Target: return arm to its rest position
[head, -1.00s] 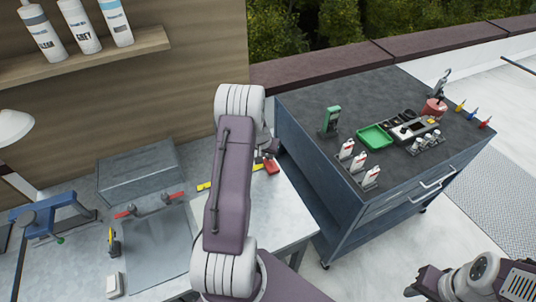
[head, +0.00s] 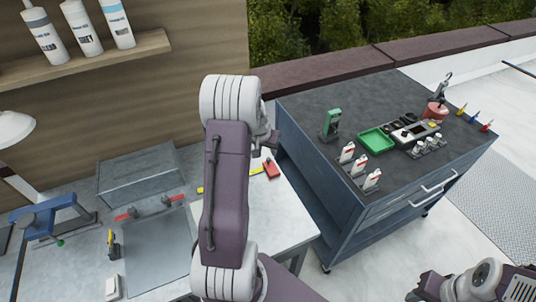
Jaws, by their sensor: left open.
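My left arm rises from the bottom centre, and its purple and white links stand over the workbench (head: 262,228). My left gripper (head: 265,138) shows only in part behind the white wrist joint. It is open, and I see nothing held in it. It is in front of the gap between the wooden wall and the blue tool cart (head: 420,85). Part of my right arm shows at the bottom right corner, and I cannot make out its gripper there.
On the bench are a grey metal box (head: 138,175), a blue clamp-like tool (head: 45,215), a grey plate (head: 150,255) and a red-ended yellow tool (head: 271,169). The cart holds a green tray (head: 376,141) and several small items. A shelf (head: 100,58) with bottles is at upper left.

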